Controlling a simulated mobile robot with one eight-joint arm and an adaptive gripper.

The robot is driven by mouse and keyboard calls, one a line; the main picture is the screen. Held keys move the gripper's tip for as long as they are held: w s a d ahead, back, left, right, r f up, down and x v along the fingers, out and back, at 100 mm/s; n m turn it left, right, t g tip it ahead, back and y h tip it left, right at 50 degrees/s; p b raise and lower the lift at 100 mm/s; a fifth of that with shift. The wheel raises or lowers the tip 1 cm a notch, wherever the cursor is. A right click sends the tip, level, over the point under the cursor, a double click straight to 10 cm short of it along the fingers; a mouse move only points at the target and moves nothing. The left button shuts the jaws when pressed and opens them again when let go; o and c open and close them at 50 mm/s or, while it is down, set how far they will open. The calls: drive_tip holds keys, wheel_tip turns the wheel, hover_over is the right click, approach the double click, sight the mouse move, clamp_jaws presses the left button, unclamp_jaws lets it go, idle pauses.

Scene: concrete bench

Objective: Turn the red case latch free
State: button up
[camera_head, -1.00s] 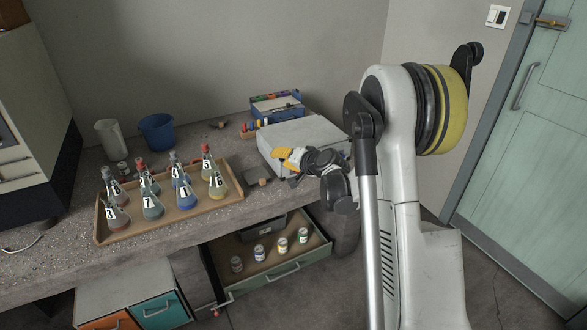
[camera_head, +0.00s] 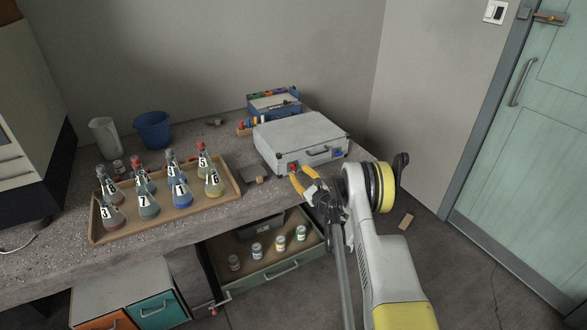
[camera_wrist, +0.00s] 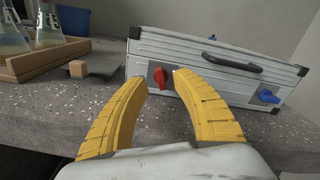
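A silver case (camera_head: 290,136) stands closed on the bench, and its front also shows in the wrist view (camera_wrist: 212,78). The red latch (camera_wrist: 159,77) is at the left of the case's front, its knob upright. A blue latch (camera_wrist: 268,97) is at the right, its knob lying sideways. My gripper (camera_wrist: 163,84) has yellow fingers spread apart with nothing between them. It points at the red latch, which shows between the fingertips, apart from them. In the head view my gripper (camera_head: 303,181) is just in front of the case's left front, by the red latch (camera_head: 293,168).
A wooden tray (camera_head: 225,200) of numbered flasks stands left of the case, with a dark flat item (camera_wrist: 92,70) between. Below, an open drawer (camera_head: 270,277) holds several small jars. A blue and white box (camera_head: 275,103) stands behind the case.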

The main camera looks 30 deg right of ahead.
sight(294, 167)
drive_tip(key=w+b, duration=0.1)
drive_tip(key=w, duration=0.4)
drive_tip(key=shift+c, duration=0.5)
clamp_jaws()
